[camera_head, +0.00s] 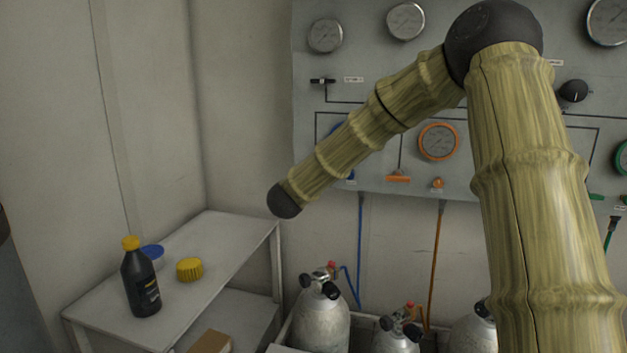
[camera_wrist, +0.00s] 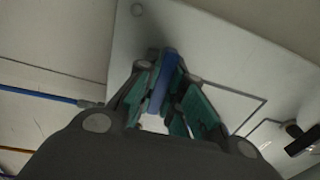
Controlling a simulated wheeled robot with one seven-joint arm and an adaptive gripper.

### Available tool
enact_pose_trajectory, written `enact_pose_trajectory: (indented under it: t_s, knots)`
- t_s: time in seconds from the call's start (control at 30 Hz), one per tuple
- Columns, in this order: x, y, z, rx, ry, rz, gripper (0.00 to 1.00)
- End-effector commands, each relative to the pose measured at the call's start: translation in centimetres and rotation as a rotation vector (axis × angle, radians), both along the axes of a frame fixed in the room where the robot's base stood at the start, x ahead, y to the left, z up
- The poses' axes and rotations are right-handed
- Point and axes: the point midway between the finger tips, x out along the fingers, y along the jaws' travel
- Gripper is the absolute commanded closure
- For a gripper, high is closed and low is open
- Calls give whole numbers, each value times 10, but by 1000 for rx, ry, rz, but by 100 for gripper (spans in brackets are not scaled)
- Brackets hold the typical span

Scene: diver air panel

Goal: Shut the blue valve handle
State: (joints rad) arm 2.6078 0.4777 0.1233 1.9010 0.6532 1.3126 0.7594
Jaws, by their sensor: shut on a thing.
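The blue valve handle (camera_wrist: 164,85) is a narrow blue bar standing out from the grey panel in the wrist view. My gripper (camera_wrist: 170,78) has its teal-padded fingers on both sides of the bar, closed on it.
A black handle (camera_head: 322,81) sits above on the panel, and orange handles (camera_head: 398,177) lie to the right. A blue hose (camera_head: 361,240) hangs below. Gas cylinders (camera_head: 321,318) stand underneath. A shelf (camera_head: 215,228) at left holds a black bottle (camera_head: 141,284) and a yellow cap (camera_head: 190,269).

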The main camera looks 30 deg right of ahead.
Motion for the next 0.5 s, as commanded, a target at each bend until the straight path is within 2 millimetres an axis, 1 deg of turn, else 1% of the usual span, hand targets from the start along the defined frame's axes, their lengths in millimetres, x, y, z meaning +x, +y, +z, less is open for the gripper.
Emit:
enact_pose_trajectory:
  t_s: [0.03, 0.5]
  knots:
    - [-1, -1, -5, 10, -5, -1, 100]
    - [-1, -1, -4, 26, -23, -2, 100]
